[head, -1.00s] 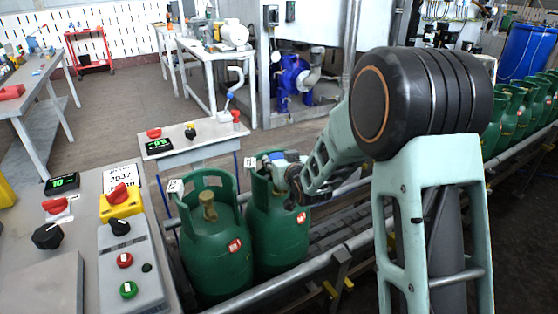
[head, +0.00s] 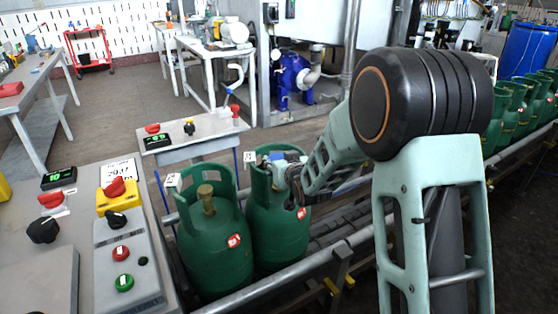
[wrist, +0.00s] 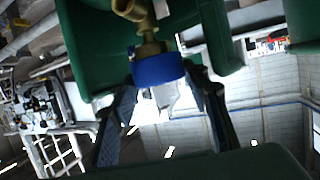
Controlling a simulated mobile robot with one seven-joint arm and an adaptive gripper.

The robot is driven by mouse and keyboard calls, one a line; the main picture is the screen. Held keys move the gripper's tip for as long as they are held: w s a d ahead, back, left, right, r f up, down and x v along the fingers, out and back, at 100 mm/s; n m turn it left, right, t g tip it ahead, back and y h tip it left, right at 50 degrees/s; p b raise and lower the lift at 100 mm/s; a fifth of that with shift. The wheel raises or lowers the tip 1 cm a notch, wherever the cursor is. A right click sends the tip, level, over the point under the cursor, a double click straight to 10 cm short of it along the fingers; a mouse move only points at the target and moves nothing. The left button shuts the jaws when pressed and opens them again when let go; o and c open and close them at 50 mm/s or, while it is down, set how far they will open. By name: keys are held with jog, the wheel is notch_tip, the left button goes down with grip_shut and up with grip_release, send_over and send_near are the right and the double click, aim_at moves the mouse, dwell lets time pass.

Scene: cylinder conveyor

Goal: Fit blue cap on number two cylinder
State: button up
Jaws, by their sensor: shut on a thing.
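The blue cap (wrist: 158,70) is between my gripper's fingers (wrist: 163,82) in the wrist view, and they are shut on it. It sits in line with the brass valve (wrist: 150,46) of a green cylinder, at the valve outlet. I cannot tell whether it is seated or only touching. In the head view my gripper (head: 286,170) reaches into the collar of the right one of two near green cylinders (head: 280,232), hiding most of its valve. The left near cylinder (head: 213,245) shows a bare brass valve. White tags on both collars are too small to read.
The cylinders stand on a roller conveyor (head: 325,235) with metal side rails. More green cylinders (head: 515,105) stand farther along it at the right. A control panel (head: 125,255) with buttons is at the left, and a smaller panel table (head: 205,128) stands behind.

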jog(key=shift+f+b, duration=0.8)
jog(key=shift+f, duration=0.05)
jog(key=shift+r, duration=0.2)
jog(key=shift+r+p, duration=0.55)
jog(key=shift+r, duration=0.85)
jog(key=shift+b, duration=0.95)
dwell(0.8)
jog(key=shift+f+b, duration=1.5)
jog(key=shift+b, duration=0.05)
